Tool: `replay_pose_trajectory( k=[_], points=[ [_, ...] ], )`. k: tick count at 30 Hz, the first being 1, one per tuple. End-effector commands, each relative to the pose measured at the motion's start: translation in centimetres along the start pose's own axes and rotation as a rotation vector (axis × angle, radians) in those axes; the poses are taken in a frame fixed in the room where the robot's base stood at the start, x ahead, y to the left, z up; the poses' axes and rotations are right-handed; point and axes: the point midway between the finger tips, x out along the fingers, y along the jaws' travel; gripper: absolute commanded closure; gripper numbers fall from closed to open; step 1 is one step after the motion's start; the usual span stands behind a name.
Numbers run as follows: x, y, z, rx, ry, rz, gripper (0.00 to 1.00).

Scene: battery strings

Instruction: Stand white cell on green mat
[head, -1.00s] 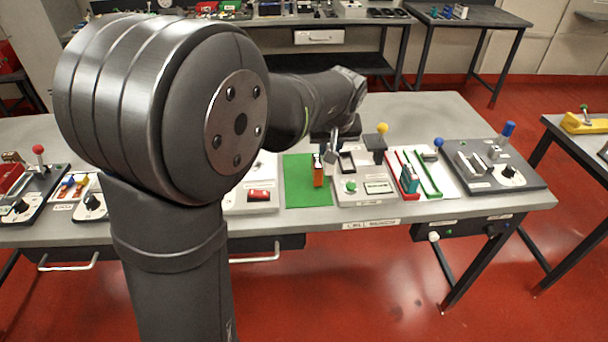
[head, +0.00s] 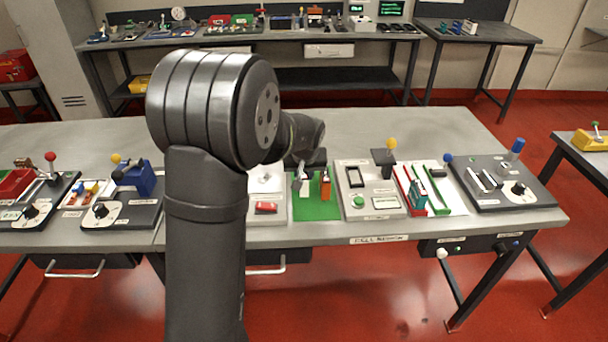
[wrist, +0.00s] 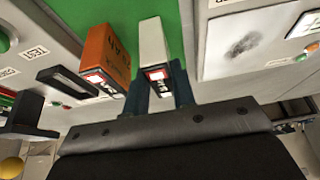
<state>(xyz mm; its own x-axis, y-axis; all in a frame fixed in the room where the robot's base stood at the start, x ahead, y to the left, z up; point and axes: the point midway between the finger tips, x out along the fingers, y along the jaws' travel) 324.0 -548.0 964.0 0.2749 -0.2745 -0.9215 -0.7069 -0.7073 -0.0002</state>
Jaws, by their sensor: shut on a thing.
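The white cell (wrist: 153,42) is upright between my gripper's fingers in the wrist view. In the head view the white cell (head: 305,187) shows over the left part of the green mat (head: 318,211). My gripper (wrist: 159,78) is shut on it; in the head view my gripper (head: 299,178) is partly hidden by my arm. An orange cell (wrist: 104,50) stands beside the white cell with a small gap; it also shows in the head view (head: 325,186). I cannot tell whether the white cell's base touches the mat.
Right of the mat is a grey tester (head: 359,211) with a green button and a slot. Further right are a red-and-green rack (head: 440,190) and a dark station (head: 515,196). Left of the mat is a pale panel with a red switch (head: 266,207). The mat's front is clear.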

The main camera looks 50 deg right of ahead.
Motion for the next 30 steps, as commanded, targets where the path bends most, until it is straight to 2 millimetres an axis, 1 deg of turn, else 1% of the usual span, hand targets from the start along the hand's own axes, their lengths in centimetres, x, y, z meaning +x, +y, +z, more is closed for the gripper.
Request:
replay_pose_trajectory(
  k=[2,8,12,13,15,16,25,28,30],
  points=[
    [0.5,0.0,0.2,0.001,0.001,0.000,0.99],
    [0.4,0.0,0.1,0.000,0.002,0.001,0.99],
    [0.8,0.0,0.3,0.001,0.001,0.000,0.99],
    [0.8,0.0,0.3,0.001,0.001,0.000,0.71],
    [0.7,0.0,0.3,0.000,0.001,0.000,0.57],
    [0.7,0.0,0.3,0.000,0.001,0.000,0.55],
    [0.5,0.0,0.2,0.000,0.001,0.000,0.55],
    [-0.3,0.0,0.1,0.000,0.002,0.001,0.55],
    [-1.2,0.1,0.1,0.000,0.004,0.001,0.55]
  ],
)
